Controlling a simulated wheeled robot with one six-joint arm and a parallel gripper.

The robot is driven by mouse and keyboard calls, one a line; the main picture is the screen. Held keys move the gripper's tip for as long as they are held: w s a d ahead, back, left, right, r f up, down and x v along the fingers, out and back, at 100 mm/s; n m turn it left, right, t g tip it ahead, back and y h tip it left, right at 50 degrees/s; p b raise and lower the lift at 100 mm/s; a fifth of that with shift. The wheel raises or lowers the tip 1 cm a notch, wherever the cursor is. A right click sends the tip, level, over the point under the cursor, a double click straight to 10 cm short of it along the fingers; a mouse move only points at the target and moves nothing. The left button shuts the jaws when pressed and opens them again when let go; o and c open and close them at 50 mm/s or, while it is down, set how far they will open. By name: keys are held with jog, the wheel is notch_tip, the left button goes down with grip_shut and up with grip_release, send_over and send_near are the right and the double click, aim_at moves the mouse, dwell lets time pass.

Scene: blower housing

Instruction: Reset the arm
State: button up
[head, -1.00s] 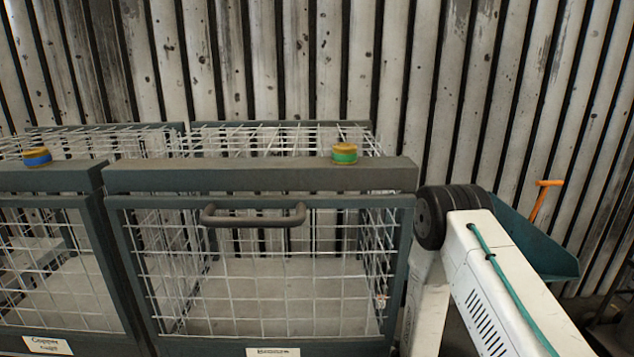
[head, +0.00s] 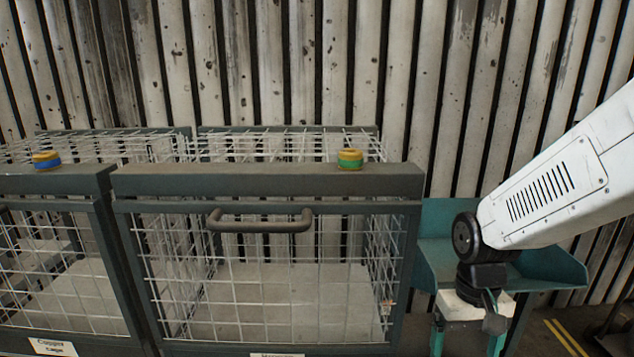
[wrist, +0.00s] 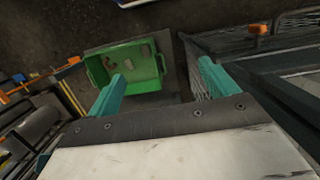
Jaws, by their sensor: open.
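My gripper (head: 467,344) points down at the right of the head view, beside the right wire cage, with its teal fingers partly cut off by the lower edge. In the wrist view my gripper (wrist: 162,73) has its two teal fingers wide apart with nothing between them. My white arm reaches in from the right edge of the head view, bent at a dark joint above the gripper.
A wire cage (head: 265,185) with a dark handle stands shut at centre; another cage (head: 45,182) stands left. Buttons (head: 350,159) sit on top. A teal tray (head: 545,268) is behind my arm. A green bin (wrist: 125,62) with small pieces lies below my gripper.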

jog(key=s+d+r+t, duration=0.1)
jog(key=s+r+t, duration=0.2)
jog(key=s+r, duration=1)
jog(key=shift+s+r, duration=0.2)
jog(key=shift+r, duration=0.45)
